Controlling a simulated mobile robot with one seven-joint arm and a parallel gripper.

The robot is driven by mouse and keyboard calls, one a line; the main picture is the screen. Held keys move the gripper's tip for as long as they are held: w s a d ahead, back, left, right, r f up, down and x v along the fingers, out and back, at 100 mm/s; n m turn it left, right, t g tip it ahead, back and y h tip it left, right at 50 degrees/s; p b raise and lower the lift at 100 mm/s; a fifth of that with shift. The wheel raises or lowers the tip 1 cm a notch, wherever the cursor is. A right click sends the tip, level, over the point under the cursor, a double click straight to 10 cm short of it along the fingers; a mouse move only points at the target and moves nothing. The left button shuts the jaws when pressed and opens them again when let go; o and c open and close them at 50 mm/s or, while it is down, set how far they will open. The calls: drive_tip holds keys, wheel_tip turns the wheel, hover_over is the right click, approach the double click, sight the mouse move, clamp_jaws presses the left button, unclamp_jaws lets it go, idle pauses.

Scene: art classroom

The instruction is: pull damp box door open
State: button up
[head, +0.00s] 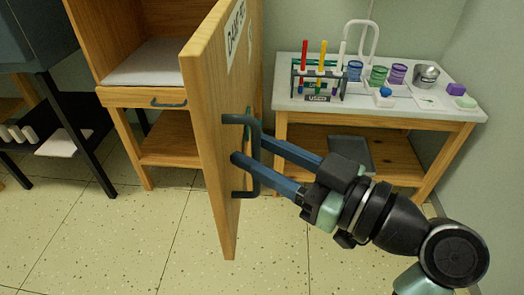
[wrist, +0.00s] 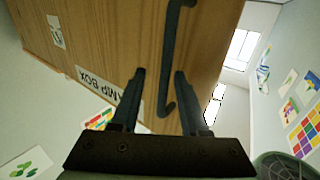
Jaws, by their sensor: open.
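The damp box door (head: 212,130) is a wooden panel with a white label, swung wide open towards me and seen nearly edge-on. Its dark bar handle (head: 256,165) is upright on the right face of the door. My gripper (head: 248,148) reaches in from the right with its jaws open. In the wrist view, the fingers of my gripper (wrist: 160,74) stand one on each side of the handle (wrist: 172,45), with gaps visible. The "DAMP BOX" label (wrist: 98,85) shows on the door there. The damp box's open interior holds a pale slab (head: 150,64).
A small table (head: 440,112) stands at the right against the wall, with a rack of coloured tools (head: 318,75), cups and small blocks. A dark-legged stand (head: 100,150) is at the left. The tiled floor (head: 150,240) in front is clear.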

drive_tip(key=p+v, duration=0.3)
drive_tip(key=v, duration=1)
drive_tip(key=w+a+r+m+t+h, duration=0.3)
drive_tip(key=w+r+m+h, duration=0.1)
drive_tip(key=w, duration=0.5)
drive_tip(key=w+a+r+m+t+h, duration=0.2)
drive_tip(key=w+r+m+t+h, duration=0.3)
drive_tip(key=r, duration=0.5)
drive_tip(key=s+a+r+m+t+h+p, duration=0.1)
drive_tip(key=s+a+r+t+h, duration=0.15)
drive_tip(key=s+r+t, duration=0.55)
drive_tip(key=s+a+r+m+t+h, duration=0.15)
drive_tip(key=s+r+h, duration=0.3)
drive_tip(key=r, duration=0.75)
wheel_tip(320, 180, up, 37)
drive_tip(key=p, duration=3.7)
drive_tip(key=shift+w+d+f+y, duration=0.15)
drive_tip(key=shift+d+y, duration=0.2)
drive_tip(key=shift+y, duration=0.05)
